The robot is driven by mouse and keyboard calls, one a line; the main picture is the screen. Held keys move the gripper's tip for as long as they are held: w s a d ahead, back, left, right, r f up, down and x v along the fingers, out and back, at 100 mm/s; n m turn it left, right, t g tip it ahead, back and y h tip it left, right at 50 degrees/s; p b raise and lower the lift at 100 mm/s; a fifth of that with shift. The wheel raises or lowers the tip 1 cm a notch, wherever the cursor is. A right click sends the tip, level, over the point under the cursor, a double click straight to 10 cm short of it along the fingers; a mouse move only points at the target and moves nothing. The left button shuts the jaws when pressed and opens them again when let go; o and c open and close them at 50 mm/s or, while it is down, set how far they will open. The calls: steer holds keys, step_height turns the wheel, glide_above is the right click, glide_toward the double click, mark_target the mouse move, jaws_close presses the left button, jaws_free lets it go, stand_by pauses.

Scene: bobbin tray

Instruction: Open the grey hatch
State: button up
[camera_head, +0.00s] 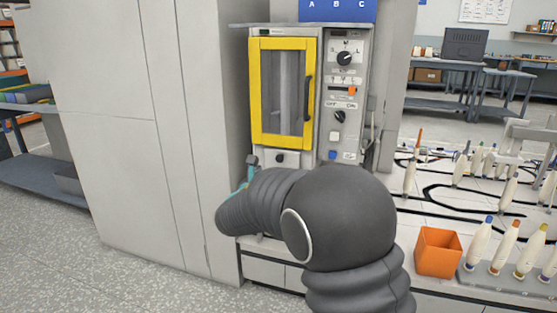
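A grey machine (348,100) stands against the tall cabinet. It has a window door with a yellow frame (254,95) and a black handle; this door looks shut. Below it is a small light grey panel (292,161) with a dark knob, which may be the grey hatch; it looks shut, and its lower part is hidden by my arm. My gripper (251,163) is mostly hidden behind my dark arm. Only a small teal and grey part shows, at the lower left corner of the machine, left of the knob. I cannot tell whether it touches anything.
A tall pale cabinet (110,110) stands left of the machine. Right of it, a white worktop carries black tracks, several bobbins, an orange bin (438,251) and a grey tray (500,283) with several bobbins. A blue box (337,11) marked A B C sits above the machine. The speckled floor at lower left is clear.

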mark_target(279, 159)
steer(key=p+x, duration=0.1)
steer(key=x, duration=0.9)
steer(key=shift+w+f, duration=0.1)
steer(key=shift+w, duration=0.2)
jaws_close()
